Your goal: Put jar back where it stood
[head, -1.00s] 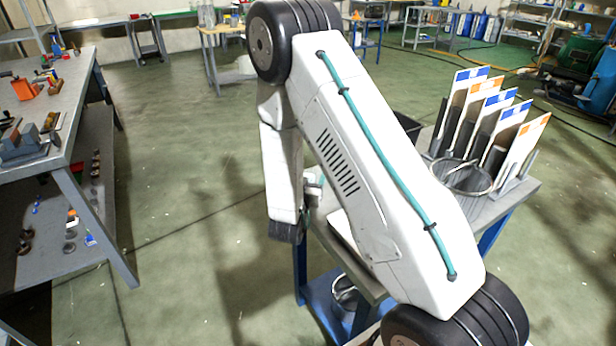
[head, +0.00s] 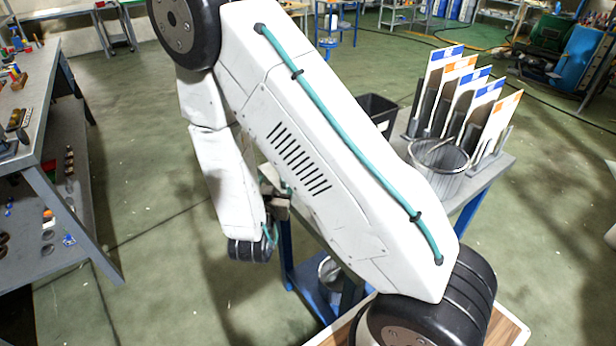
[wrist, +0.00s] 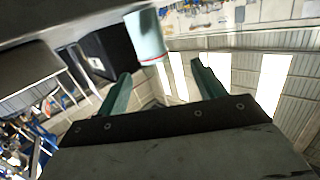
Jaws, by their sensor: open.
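In the wrist view, which is turned nearly upside down, my gripper (wrist: 162,82) is open, with its two green fingers apart and nothing between them. A pale blue-white cylinder with a reddish band near one end, which looks like the jar (wrist: 148,36), shows beyond the fingertips at the top. It is apart from the fingers and stands against the grey surface edge. In the head view the jar is not seen. My arm hides most of the gripper and part of the trolley top (head: 488,172) there.
A black bin (head: 378,112) stands on the trolley, and a dark box (wrist: 110,50) shows beside the jar in the wrist view. A wire basket (head: 440,160) and a rack of cards (head: 470,100) stand at the right.

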